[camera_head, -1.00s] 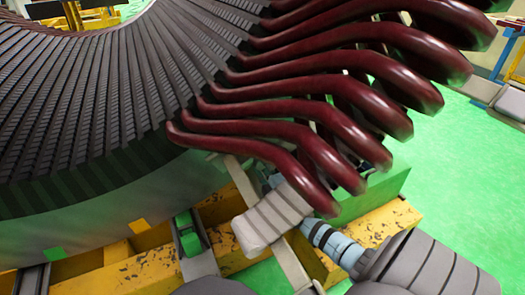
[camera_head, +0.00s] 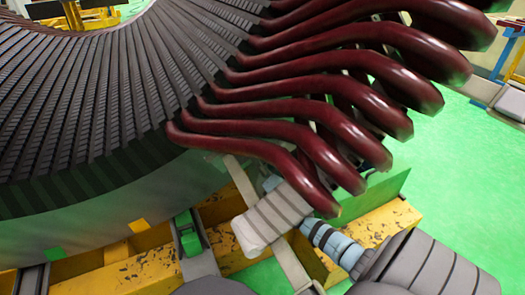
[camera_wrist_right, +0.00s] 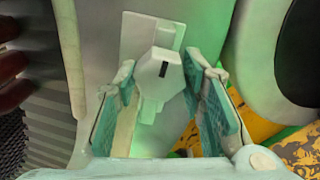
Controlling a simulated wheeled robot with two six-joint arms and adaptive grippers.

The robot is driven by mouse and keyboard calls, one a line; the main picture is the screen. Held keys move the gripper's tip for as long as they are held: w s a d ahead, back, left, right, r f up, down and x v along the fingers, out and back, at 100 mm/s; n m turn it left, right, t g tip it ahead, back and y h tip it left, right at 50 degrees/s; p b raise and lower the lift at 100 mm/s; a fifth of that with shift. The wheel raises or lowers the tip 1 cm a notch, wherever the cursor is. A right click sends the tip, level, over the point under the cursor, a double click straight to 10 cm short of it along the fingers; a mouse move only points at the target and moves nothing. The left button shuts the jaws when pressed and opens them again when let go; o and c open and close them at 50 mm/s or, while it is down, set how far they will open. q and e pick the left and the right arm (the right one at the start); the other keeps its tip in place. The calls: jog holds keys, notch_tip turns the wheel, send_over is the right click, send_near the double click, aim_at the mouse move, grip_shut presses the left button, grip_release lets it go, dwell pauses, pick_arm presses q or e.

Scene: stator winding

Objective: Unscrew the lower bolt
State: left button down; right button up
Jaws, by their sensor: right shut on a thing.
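The fingers have teal pads, and the gripper is shut on the bolt. A pale plate (camera_wrist_right: 133,40) stands behind the bolt. In the head view the bolt cannot be made out. There, a small bluish part of my right gripper (camera_head: 272,183) shows beside the lowest dark red coil ends, which hide much of it. My left gripper is not in view.
Dark red coil ends (camera_head: 330,90) stick out of the large ribbed stator (camera_head: 110,110), close above my right arm. A worn yellow frame (camera_head: 130,280) with a green block (camera_head: 190,241) lies below. Green floor (camera_head: 455,170) is open to the right.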

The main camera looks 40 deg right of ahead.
jog(key=shift+f+n, duration=0.1)
jog(key=shift+n, duration=0.2)
jog(key=o, duration=1.1)
jog(key=shift+o, duration=0.2)
jog(key=v, duration=1.2)
jog(key=shift+s, duration=0.1)
